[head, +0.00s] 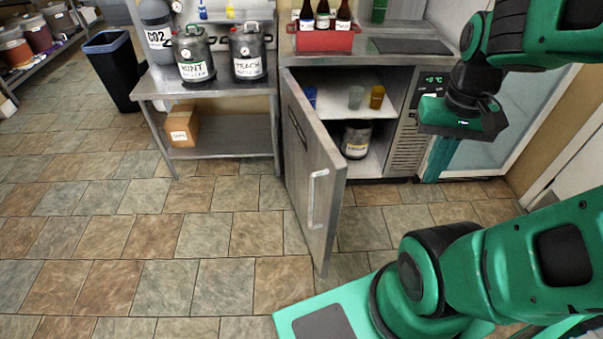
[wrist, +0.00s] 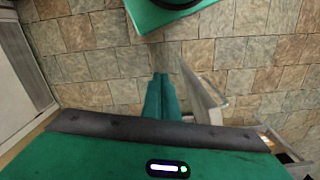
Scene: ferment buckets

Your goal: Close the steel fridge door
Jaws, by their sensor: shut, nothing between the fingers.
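The steel fridge door (head: 308,165) stands wide open, hinged at the left of the fridge cabinet (head: 405,150) and swung out towards me. Its upright bar handle (head: 317,200) is near the free edge. The door shows edge-on in the wrist view (wrist: 203,100), just right of my fingers. My gripper (head: 437,162) is shut and empty, pointing down to the right of the door, apart from it in the head view. The fingers also show together in the wrist view (wrist: 161,92).
Inside the fridge are cups (head: 356,97) on a shelf and a labelled keg (head: 356,140) below. A steel table (head: 215,92) with kegs and a cardboard box (head: 183,127) stands left. A red bottle carrier (head: 325,40) sits on top. The tiled floor before the door is clear.

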